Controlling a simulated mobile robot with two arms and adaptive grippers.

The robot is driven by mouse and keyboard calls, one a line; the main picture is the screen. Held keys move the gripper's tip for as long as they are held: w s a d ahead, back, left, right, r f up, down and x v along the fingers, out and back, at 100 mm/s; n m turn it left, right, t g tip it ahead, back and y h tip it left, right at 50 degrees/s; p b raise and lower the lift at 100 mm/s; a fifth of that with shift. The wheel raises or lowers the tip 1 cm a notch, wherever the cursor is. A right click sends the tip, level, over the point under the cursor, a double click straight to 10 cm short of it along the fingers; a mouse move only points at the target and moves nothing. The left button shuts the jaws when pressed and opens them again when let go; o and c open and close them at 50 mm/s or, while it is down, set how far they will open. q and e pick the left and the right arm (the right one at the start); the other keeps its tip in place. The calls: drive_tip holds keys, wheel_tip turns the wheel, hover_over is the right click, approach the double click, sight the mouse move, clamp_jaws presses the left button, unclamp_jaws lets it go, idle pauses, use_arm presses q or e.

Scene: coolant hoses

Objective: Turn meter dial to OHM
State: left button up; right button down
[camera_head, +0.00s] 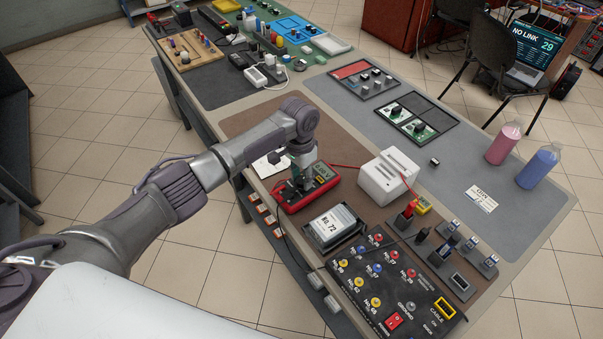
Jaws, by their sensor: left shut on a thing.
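A red multimeter (285,203) with a dark face lies on the brown mat near the table's left edge. Its small display (322,172) shows at its right end. My left gripper (300,184) points down over the middle of the meter, where the dial sits, and is shut on the dial. The gripper hides the dial, so its pointer and markings cannot be read. My right gripper is not in view.
A white box (388,176) stands right of the meter, with a red lead running towards it. A black device with a white screen (333,226) sits just in front. A black terminal panel (390,285) fills the near end. Pink (503,142) and blue (539,166) bottles stand at right.

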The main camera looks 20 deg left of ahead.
sight(302, 178)
use_arm(q)
drive_tip(key=m, duration=0.5)
drive_tip(key=shift+m+p, duration=0.3)
drive_tip(key=shift+p, duration=0.1)
idle(0.3)
drive_tip(key=o, duration=1.2)
drive_tip(key=shift+c, duration=0.2)
wheel_tip(302, 178, up, 12)
drive_tip(key=shift+w, duration=0.3)
drive_tip(key=shift+a, duration=0.1)
